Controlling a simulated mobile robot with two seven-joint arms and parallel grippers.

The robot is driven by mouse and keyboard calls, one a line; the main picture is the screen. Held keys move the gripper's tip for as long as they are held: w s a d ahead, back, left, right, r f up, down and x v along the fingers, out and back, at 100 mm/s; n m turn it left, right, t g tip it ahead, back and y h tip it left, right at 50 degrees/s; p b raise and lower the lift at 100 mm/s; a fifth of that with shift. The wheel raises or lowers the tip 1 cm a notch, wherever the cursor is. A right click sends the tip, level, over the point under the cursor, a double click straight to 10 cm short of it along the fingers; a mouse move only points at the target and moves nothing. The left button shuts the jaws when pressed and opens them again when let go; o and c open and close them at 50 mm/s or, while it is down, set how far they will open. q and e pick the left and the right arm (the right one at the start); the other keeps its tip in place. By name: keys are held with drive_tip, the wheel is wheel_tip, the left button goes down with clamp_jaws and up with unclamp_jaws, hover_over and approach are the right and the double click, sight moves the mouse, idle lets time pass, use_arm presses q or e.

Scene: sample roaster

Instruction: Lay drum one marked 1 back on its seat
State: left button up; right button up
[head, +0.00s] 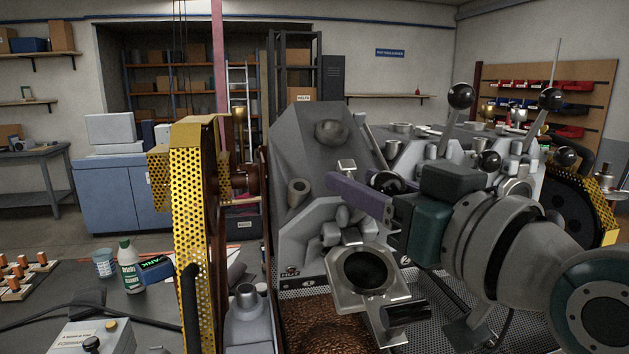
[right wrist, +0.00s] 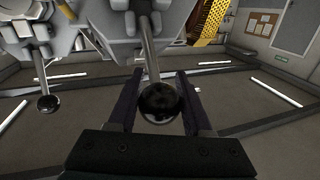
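The sample roaster fills the middle and right of the head view. My right gripper (head: 368,192) has purple fingers and reaches in front of this unit. In the right wrist view its fingers stand on both sides of a black ball knob (right wrist: 160,102) on a metal lever (right wrist: 148,45). Any gap at the knob is too small to judge. My left gripper is out of view.
A yellow perforated guard (head: 192,215) stands left of the unit. Levers with black knobs (head: 461,96) rise behind my right arm. Brown beans (head: 325,325) lie below the spout. A bottle (head: 130,268) and a cup (head: 104,263) stand on the bench at left.

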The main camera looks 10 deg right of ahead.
clamp_jaws()
idle(0.9)
